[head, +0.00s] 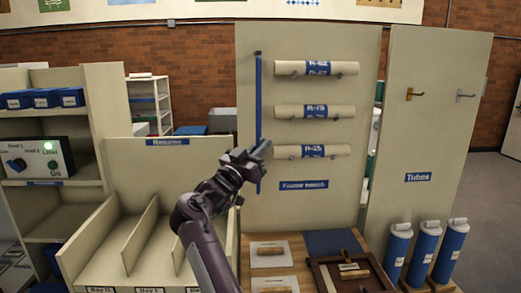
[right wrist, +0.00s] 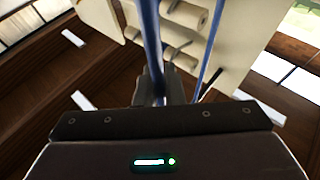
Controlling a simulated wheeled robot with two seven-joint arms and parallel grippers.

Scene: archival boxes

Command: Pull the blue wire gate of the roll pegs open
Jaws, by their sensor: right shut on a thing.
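The blue wire gate (head: 258,105) is a tall, thin upright bar on the cream panel, just left of the roll ends. In the right wrist view two blue lengths of wire show, one of them the left length (right wrist: 151,40). My right gripper (head: 262,152) is shut on the gate's lower part, level with the lowest roll. Its fingers hide part of the wire. Three cream rolls with blue labels, the top (head: 317,68), middle (head: 315,112) and lowest (head: 312,151), lie across pegs on the panel. My left gripper is not in view.
A wooden table with a brown tray (head: 316,270) stands below the panel. A divided cream rack (head: 125,235) is at left, with shelves of blue boxes (head: 45,98) beyond. Blue tubes (head: 422,255) stand at right by a panel with hooks (head: 413,94).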

